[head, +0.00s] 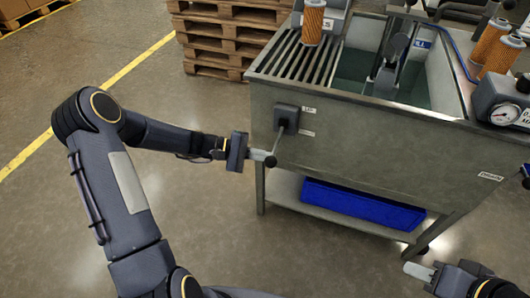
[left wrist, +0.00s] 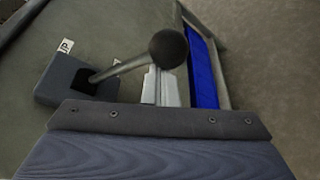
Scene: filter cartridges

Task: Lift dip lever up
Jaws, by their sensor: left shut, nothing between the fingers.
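The dip lever (head: 290,143) is a thin metal rod with a dark ball knob (head: 271,160). It comes out of a dark box (head: 287,117) on the left end of the grey tank's front wall and slants down to the left. In the left wrist view the knob (left wrist: 168,47) is large and close, in front of my fingers. My left gripper (head: 264,155) is shut and empty, with its tips at the knob; whether they touch it I cannot tell. My right gripper (head: 420,271) is at the lower right, far from the lever; its jaws are too small to judge.
The grey tank (head: 370,145) has a slatted rack (head: 300,58) with an orange cartridge (head: 313,22) standing on it. A blue bin (head: 360,204) lies on the shelf below. A gauge (head: 502,113) is at the right. Pallets (head: 225,40) stand behind. Floor left of the tank is clear.

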